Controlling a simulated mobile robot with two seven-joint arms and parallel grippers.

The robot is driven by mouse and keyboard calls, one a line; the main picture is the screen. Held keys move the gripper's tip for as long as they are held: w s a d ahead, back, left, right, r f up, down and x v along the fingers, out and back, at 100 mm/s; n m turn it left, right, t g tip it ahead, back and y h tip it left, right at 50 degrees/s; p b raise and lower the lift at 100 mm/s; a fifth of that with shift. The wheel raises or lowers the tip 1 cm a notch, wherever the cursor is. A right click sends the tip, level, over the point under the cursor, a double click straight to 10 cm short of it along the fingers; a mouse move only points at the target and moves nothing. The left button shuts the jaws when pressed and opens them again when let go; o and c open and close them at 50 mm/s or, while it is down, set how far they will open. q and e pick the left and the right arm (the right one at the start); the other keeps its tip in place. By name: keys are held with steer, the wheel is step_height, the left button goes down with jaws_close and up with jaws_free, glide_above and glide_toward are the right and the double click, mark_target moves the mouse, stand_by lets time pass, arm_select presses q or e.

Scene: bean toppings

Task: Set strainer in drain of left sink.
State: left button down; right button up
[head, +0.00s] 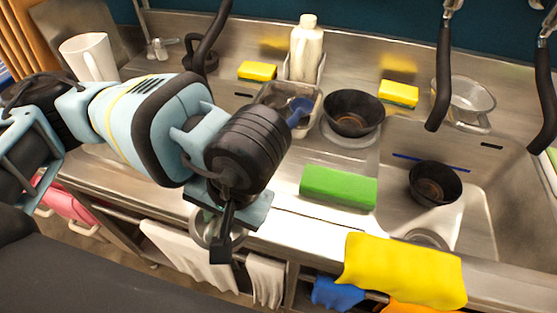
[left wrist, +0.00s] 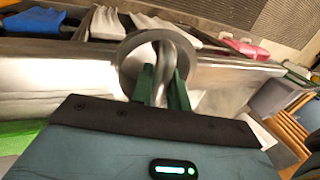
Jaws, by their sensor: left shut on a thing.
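The strainer is a round grey metal ring (head: 198,226) hanging at my left gripper, low in front of the counter edge in the head view. In the left wrist view the strainer (left wrist: 127,66) is tilted, between and beyond the green fingertips. My left gripper (head: 222,228) is shut on it; its fingers also show in the left wrist view (left wrist: 161,88). The left sink is mostly hidden behind my left arm, and its drain cannot be seen. My right gripper is not in view.
The right sink (head: 475,195) holds a dark bowl (head: 435,184). Another dark bowl (head: 354,112), a green sponge (head: 338,187) and a white bottle (head: 306,50) stand around the divider. A yellow cloth (head: 403,270) hangs over the front edge. A white mug (head: 88,57) stands back left.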

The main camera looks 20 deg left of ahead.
arm_select(q)
steer(key=w, duration=1.2)
steer(key=shift+d, duration=0.2)
steer(key=shift+w, duration=0.25)
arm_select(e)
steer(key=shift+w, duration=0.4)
arm_select(q)
steer(key=w, duration=0.3)
steer(key=shift+w, duration=0.4)
steer(key=shift+w+f, duration=0.1)
steer(key=shift+f, duration=0.65)
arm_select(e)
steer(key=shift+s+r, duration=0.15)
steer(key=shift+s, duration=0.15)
